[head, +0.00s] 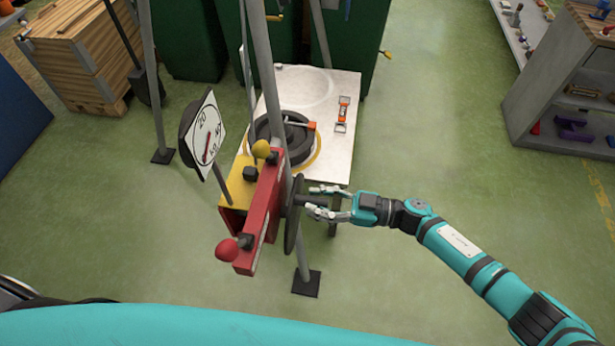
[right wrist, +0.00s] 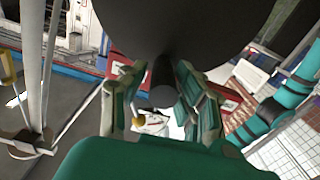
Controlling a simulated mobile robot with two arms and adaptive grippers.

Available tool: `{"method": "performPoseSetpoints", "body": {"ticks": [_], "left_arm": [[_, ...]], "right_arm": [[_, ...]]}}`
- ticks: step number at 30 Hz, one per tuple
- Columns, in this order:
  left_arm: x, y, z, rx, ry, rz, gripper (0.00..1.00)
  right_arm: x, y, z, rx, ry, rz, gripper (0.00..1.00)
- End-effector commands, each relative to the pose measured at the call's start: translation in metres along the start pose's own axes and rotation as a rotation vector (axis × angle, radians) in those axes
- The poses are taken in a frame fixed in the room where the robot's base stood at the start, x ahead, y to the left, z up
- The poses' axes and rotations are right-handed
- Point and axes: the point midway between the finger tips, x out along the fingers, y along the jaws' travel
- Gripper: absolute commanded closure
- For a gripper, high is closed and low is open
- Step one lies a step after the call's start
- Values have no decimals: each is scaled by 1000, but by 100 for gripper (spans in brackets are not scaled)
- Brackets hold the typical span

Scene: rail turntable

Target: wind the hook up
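A dark handwheel (head: 293,215) is mounted on the right side of a red crank unit with a yellow part, and its dark disc also fills the top of the right wrist view (right wrist: 180,25). A short dark handle (right wrist: 163,82) sticks out from the wheel. My right gripper (head: 318,201) has its fingers on either side of this handle, spread, with gaps visible beside it in the right wrist view. I cannot make out a hook in either view. My left gripper is not in view.
A dial gauge (head: 206,134) stands left of the red unit (head: 267,205). A pale platform (head: 335,150) with a black wheel (head: 291,138) lies behind it. Grey poles rise around it. A shelf (head: 560,90) stands right; wooden crates (head: 75,55) stand left. Floor at right is clear.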

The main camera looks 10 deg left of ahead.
Motion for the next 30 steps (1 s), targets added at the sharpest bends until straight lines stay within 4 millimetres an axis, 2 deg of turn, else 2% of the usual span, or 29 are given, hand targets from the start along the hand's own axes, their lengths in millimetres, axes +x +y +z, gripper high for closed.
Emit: {"method": "performPoseSetpoints", "body": {"ticks": [1,6,17,30], "left_arm": [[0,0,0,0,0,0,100],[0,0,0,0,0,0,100],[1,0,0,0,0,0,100],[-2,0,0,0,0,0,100]], "right_arm": [[0,3,-4,-4,7,4,64],[0,1,-3,-4,7,-1,42],[-1,-2,0,-2,3,-5,42],[-34,-2,1,-1,2,-4,42]]}}
